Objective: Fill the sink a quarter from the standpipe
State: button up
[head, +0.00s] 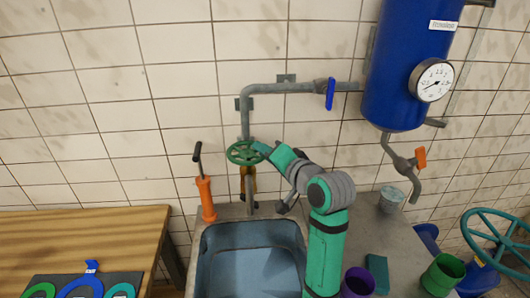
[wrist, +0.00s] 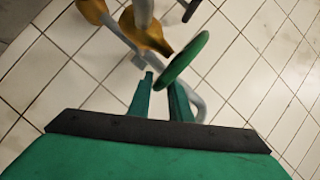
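The blue-grey sink (head: 205,262) is set in a grey counter at bottom centre of the head view. I cannot make out water in it. The standpipe (head: 246,125) rises behind it, with a green handwheel (head: 236,154) and brass body above a spout (head: 250,200). No stream shows under the spout. My gripper (head: 262,148) is at the wheel's right edge. In the wrist view, my gripper (wrist: 160,92) has its fingers apart, with the green handwheel (wrist: 185,61) seen edge-on at the fingertips. Contact with the rim is unclear.
A blue tank (head: 405,70) with a gauge hangs at upper right. A blue lever (head: 330,94) sits on the pipe, an orange lever (head: 421,157) under the tank. An orange hand pump (head: 206,200), a bucket (head: 391,200) and cups surround the sink.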

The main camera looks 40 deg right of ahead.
jog(key=shift+f, duration=0.1)
grip_shut()
jog(key=shift+d+f+y, duration=0.15)
jog(key=shift+y, duration=0.15)
jog(key=shift+w+d+f+n+g+y, duration=0.15)
jog(key=shift+w+n+y, duration=0.1)
jog(key=shift+n+y, duration=0.55)
jog(key=shift+w+d+r+n+g+y, duration=0.1)
jog(key=shift+w+n+y, duration=0.15)
jog(key=shift+n+y, duration=0.55)
jog(key=shift+w+d+f+n+g+y, duration=0.2)
jog(key=shift+n+y, duration=0.4)
jog(key=shift+y, duration=0.4)
jog(key=shift+r, duration=0.15)
jog(key=o, duration=0.6)
grip_release()
jog(key=shift+w, duration=0.15)
jog(key=shift+a+r, duration=0.1)
jog(key=shift+r, duration=0.05)
